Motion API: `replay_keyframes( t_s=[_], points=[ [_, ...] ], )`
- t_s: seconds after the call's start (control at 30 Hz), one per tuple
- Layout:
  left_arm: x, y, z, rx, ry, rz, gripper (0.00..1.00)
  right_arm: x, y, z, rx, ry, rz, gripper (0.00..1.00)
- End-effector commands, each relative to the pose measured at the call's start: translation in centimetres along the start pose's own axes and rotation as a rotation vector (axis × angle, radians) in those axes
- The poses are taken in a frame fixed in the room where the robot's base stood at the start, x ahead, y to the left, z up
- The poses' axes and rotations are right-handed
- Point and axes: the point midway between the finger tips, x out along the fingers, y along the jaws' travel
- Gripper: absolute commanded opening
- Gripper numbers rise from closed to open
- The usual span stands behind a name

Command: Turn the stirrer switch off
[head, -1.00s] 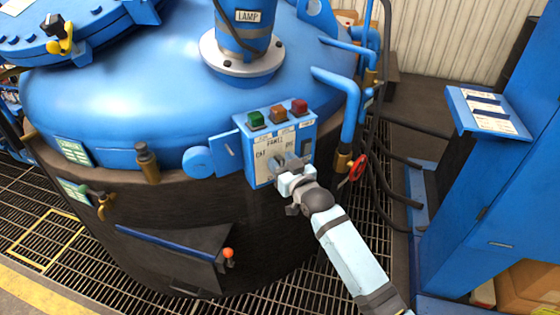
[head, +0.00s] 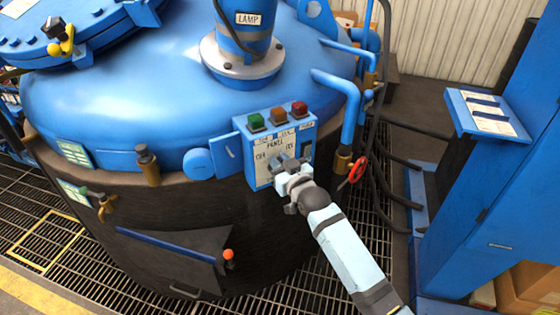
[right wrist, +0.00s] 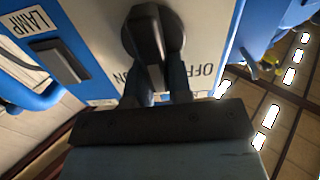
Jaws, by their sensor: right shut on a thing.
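The blue control box (head: 256,170) with a pale panel face is mounted on the side of the big blue-topped vessel (head: 110,110). The stirrer switch is a dark rotary knob (right wrist: 147,40) on the panel, between the ON and OFF markings in the right wrist view. Its raised grip runs nearly upright in that view. My right gripper (head: 284,167) is at the lower part of the panel, its fingers (right wrist: 157,88) shut on the knob. In the head view the gripper hides much of the knob. My left gripper is not in view.
Green (head: 255,122), orange (head: 278,114) and red (head: 299,108) buttons sit on top of the box. A black rocker (right wrist: 60,62) is beside the knob. Metal grating (head: 70,270) covers the floor.

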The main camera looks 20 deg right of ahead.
Motion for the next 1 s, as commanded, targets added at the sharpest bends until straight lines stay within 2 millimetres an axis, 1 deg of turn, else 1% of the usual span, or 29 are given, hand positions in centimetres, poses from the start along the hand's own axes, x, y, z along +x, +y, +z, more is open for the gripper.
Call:
replay_keyframes(
  t_s=[0.1,0.27,0.7,1.0],
  points=[
    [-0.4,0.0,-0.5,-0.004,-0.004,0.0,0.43,0.0,-0.1,-0.2,-0.057,-0.003,-0.001,0.0],
    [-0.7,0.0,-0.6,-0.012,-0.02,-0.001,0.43,0.0,-0.5,-0.2,-0.17,-0.003,-0.001,0.0],
    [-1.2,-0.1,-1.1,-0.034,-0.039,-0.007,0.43,0.0,-1.5,0.3,-0.536,-0.003,-0.001,0.0],
    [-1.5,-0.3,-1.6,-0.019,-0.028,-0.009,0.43,0.0,-1.9,0.7,-0.699,-0.002,-0.001,0.0]
  ],
)
